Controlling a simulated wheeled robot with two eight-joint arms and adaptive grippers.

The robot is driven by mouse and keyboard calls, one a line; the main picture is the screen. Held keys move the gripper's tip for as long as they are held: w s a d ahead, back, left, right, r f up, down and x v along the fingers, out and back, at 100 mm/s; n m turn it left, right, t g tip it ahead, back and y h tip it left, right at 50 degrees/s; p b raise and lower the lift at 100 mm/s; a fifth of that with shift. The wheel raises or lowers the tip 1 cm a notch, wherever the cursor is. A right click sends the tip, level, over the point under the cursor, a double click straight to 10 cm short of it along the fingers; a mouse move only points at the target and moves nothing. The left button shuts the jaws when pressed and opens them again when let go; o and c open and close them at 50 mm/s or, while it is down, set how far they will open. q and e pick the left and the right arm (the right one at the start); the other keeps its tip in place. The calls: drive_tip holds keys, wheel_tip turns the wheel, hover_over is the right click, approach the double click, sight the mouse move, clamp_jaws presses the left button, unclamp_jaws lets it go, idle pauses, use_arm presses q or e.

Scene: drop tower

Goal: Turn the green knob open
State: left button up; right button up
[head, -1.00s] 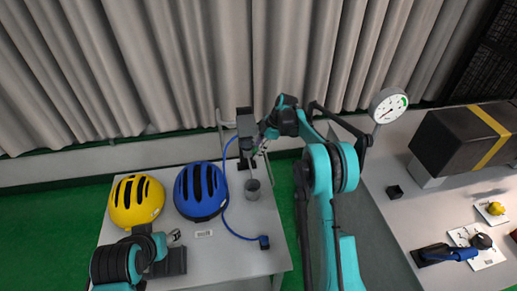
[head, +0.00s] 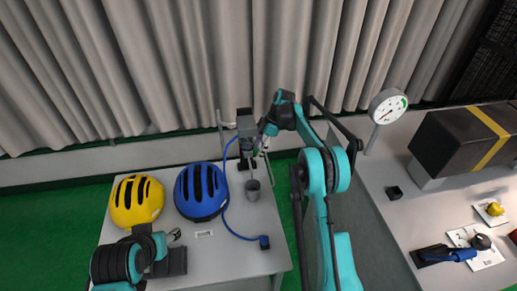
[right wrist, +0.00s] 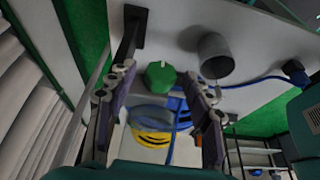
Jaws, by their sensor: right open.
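The green knob (right wrist: 160,76) shows in the right wrist view, round with a pale mark on top, near a dark post. My right gripper (right wrist: 158,70) is open, with one finger on each side of the knob in that view. I cannot tell if the fingers touch it. In the head view my right gripper (head: 262,143) is beside the dark upright fixture (head: 246,124) at the back of the left table; the knob is hidden there. My left gripper (head: 174,238) is low at the left, small and partly hidden by its arm, so its jaws are unclear.
A grey cup (head: 252,190) stands just in front of the fixture, with a blue hose (head: 228,212) running past. Yellow (head: 136,200) and blue (head: 201,191) helmets lie to the left. A gauge (head: 388,106) stands on the right table.

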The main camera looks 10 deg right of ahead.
drive_tip(key=v, duration=1.2)
drive_tip(key=s+a+r+m+t+h+b, duration=0.15)
drive_tip(key=s+r+m, duration=0.3)
drive_tip(key=s, duration=0.45)
drive_tip(key=s+r+m+t+h+b, duration=0.15)
drive_tip(key=s+r+m, duration=0.3)
drive_tip(key=s, duration=0.45)
drive_tip(key=s+f+m+t+b, duration=0.2)
drive_tip(key=s+f+m, duration=0.2)
drive_tip(key=s, duration=0.6)
drive_tip(key=s+f+m+t+h+b, duration=0.1)
drive_tip(key=s+f+m+t+b, duration=0.1)
drive_tip(key=s+f+m, duration=0.3)
drive_tip(key=s+f, duration=0.4)
drive_tip(key=s, duration=0.2)
drive_tip(key=shift+s, duration=0.25)
